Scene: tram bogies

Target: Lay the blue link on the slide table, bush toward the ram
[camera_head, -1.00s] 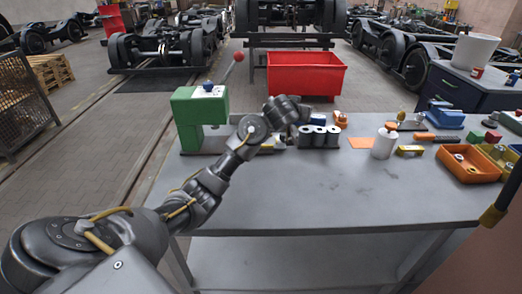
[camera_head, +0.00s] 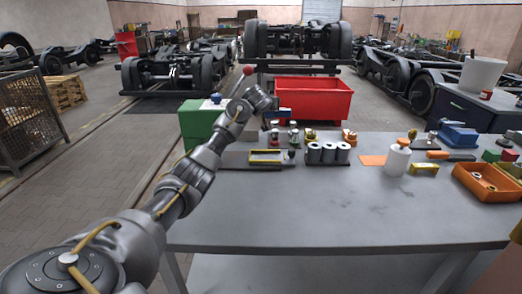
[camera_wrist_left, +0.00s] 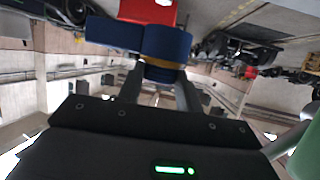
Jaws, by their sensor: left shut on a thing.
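The blue link (camera_wrist_left: 165,45) is held between the fingers of my left gripper (camera_wrist_left: 160,88), its round bush end in the jaws and a flat arm reaching left in the wrist view. In the head view my left gripper (camera_head: 270,111) is raised above the back of the bench, with the blue link (camera_head: 284,112) at its tip. The green press (camera_head: 199,120) stands to the left, partly behind my arm, which hides its ram. The apparent slide table (camera_head: 265,157), yellow-edged, lies below and apart from the link. My right gripper is out of view.
A holder with grey cylinders (camera_head: 328,153) stands right of the slide table. Small parts stand behind it. A white bottle (camera_head: 397,160) and an orange tray (camera_head: 487,184) are further right. The front of the grey bench (camera_head: 330,210) is clear. A red bin (camera_head: 325,103) is behind.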

